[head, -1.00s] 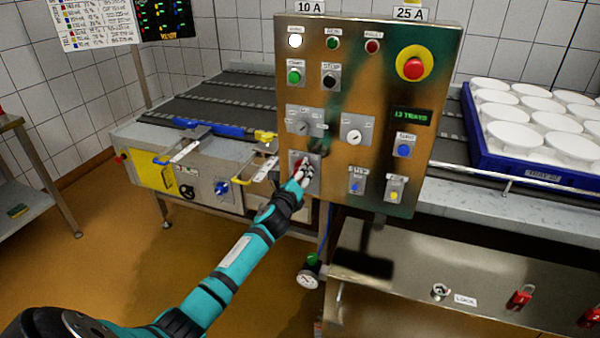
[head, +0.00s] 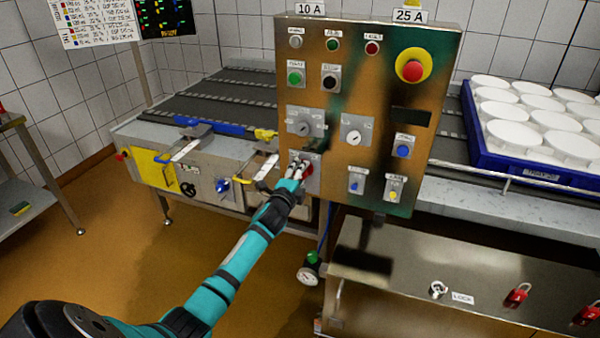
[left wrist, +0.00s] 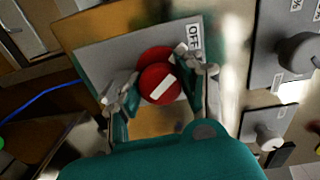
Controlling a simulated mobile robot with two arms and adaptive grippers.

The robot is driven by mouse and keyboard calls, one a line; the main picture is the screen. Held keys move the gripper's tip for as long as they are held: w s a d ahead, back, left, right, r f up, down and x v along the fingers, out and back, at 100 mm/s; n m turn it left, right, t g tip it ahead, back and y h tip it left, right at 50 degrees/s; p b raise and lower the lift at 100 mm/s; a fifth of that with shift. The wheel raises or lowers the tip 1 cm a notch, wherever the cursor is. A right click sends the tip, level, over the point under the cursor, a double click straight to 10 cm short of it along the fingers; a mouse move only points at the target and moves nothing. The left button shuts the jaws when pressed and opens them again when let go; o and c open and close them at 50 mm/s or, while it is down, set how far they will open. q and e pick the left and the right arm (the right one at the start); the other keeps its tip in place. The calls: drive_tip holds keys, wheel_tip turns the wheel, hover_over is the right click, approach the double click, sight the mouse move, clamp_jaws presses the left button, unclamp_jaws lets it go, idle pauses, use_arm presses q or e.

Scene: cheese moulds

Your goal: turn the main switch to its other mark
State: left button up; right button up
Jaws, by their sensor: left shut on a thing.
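The main switch is a red round knob (head: 308,170) with a white bar, on a grey plate at the lower left of the control panel (head: 350,190). It shows closely in the left wrist view (left wrist: 160,84), where the white bar slants up to the right, and an OFF label (left wrist: 194,37) sits at the plate's upper right. My left gripper (head: 297,172) is shut on the knob, with one finger on each side in the left wrist view (left wrist: 161,88). Another mark on the plate cannot be made out. My right gripper is not in view.
The panel's white lamp (head: 295,42) is unlit and its display (head: 411,117) is dark. Other knobs (head: 304,128) and a red emergency button (head: 413,70) sit above the switch. A blue tray (head: 530,172) of white moulds stands at the right.

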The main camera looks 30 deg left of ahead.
use_arm(q)
drive_tip(key=shift+a+r+n, duration=0.1)
drive_tip(key=shift+r+n, duration=0.25)
drive_tip(key=shift+n, duration=0.25)
drive_tip(key=shift+w, duration=0.1)
drive_tip(key=o, duration=0.9)
drive_tip(key=shift+o, duration=1.4)
drive_tip(key=shift+f, duration=0.25)
drive_tip(key=shift+s+f, duration=0.15)
drive_tip(key=shift+s, duration=0.25)
drive_tip(key=v, duration=1.1)
